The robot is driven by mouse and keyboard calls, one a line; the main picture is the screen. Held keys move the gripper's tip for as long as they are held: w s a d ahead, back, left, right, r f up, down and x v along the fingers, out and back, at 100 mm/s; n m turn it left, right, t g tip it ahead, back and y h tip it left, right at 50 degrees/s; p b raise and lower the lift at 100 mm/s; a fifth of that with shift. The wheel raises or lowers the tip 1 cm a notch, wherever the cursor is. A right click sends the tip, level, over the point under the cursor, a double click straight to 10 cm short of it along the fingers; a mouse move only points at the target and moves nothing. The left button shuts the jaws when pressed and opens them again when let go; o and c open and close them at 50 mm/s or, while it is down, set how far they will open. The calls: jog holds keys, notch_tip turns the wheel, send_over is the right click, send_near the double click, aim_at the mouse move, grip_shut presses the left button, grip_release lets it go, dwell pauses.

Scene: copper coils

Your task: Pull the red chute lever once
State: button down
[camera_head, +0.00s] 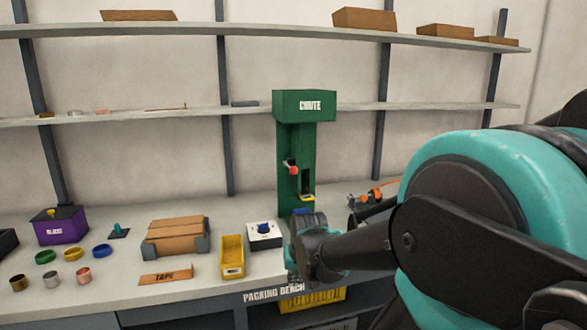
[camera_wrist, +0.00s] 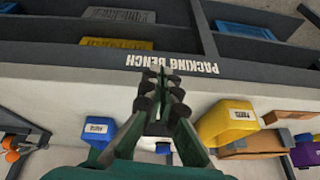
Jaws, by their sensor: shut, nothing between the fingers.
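The green chute tower (camera_head: 297,150), with the word CHUTE on its top box, stands at the back of the bench. The red chute lever (camera_head: 291,167) sticks out from the tower's front left, above a small opening with a yellow lip (camera_head: 307,198). My gripper (camera_head: 294,277) is low over the bench's front edge, in front of and well below the lever, and apart from it. In the wrist view my gripper (camera_wrist: 161,75) is shut and empty, its fingertips by the PACKING BENCH lettering. I cannot make out the lever in the wrist view.
Further left are a cardboard box (camera_head: 176,237), several rings and a purple bin (camera_head: 61,228). An orange-and-black device (camera_head: 372,194) lies right of the tower.

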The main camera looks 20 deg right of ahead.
jog(key=w+d+r+m+t, duration=0.1)
jog(key=w+d+r+m, duration=0.1)
jog(key=w+r, duration=0.7)
jog(key=w+d+r+m+t, duration=0.1)
jog(key=w+d+r+m, duration=0.1)
jog(key=w+r, duration=0.7)
jog(key=w+d+r+m+t, duration=0.1)
jog(key=w+r, duration=0.8)
jog(key=r, duration=1.1)
jog(key=shift+w+d+m, duration=0.25)
jog(key=shift+d+m, duration=0.65)
jog(key=shift+d, duration=0.35)
jog(key=shift+f, duration=0.1)
jog(key=shift+s+f, duration=0.15)
jog(key=shift+f, duration=1.3)
jog(key=shift+s+f, duration=0.15)
jog(key=shift+f, duration=1.25)
jog(key=shift+s+f, duration=0.15)
jog(key=shift+f, duration=1.3)
jog(key=shift+f, duration=0.1)
jog(key=shift+f, duration=0.3)
